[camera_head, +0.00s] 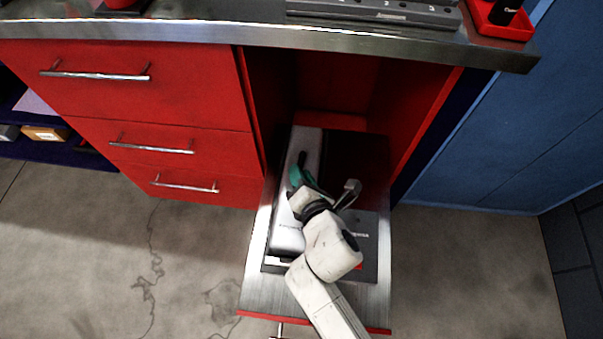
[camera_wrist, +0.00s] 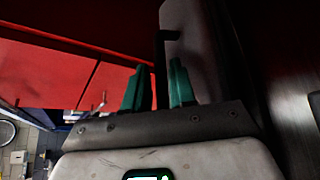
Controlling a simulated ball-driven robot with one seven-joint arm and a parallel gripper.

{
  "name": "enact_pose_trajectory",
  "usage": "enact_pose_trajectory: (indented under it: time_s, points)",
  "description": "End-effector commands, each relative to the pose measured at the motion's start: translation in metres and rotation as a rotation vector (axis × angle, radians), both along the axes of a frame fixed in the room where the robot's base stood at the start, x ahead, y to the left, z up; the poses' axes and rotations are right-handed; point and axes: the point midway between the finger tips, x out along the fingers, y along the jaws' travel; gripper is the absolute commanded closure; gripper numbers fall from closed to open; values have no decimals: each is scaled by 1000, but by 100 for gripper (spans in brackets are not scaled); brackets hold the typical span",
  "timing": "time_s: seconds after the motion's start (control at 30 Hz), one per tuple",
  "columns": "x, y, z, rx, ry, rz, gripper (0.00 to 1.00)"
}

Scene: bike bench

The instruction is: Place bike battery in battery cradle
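A long silver-grey block with lettering on its side (camera_head: 290,236), which looks like the bike battery, lies lengthwise on the left of a pulled-out metal-topped drawer. A dark flat unit (camera_head: 371,262) lies beside it on the right; I cannot tell whether it is the battery cradle. My gripper (camera_head: 304,167), with teal fingers, is low over the block's right side. In the wrist view my gripper (camera_wrist: 158,72) has its fingers apart, with a black bent handle (camera_wrist: 160,50) showing between them in front of the grey body (camera_wrist: 191,35). Whether the fingers touch the handle is unclear.
The drawer's metal surface (camera_head: 261,297) juts from the red cabinet (camera_head: 150,90), under the steel bench edge (camera_head: 200,32). The cabinet opening's walls stand close behind. A blue panel (camera_head: 500,145) is at right. Concrete floor (camera_head: 120,270) is open at left.

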Motion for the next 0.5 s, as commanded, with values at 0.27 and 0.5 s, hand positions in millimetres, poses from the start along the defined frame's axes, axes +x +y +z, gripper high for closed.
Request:
enact_pose_trajectory:
  time_s: [0.27,0.5]
  points:
    - [0,0,1,0,-2,1,55]
    - [-4,-1,3,0,-2,1,55]
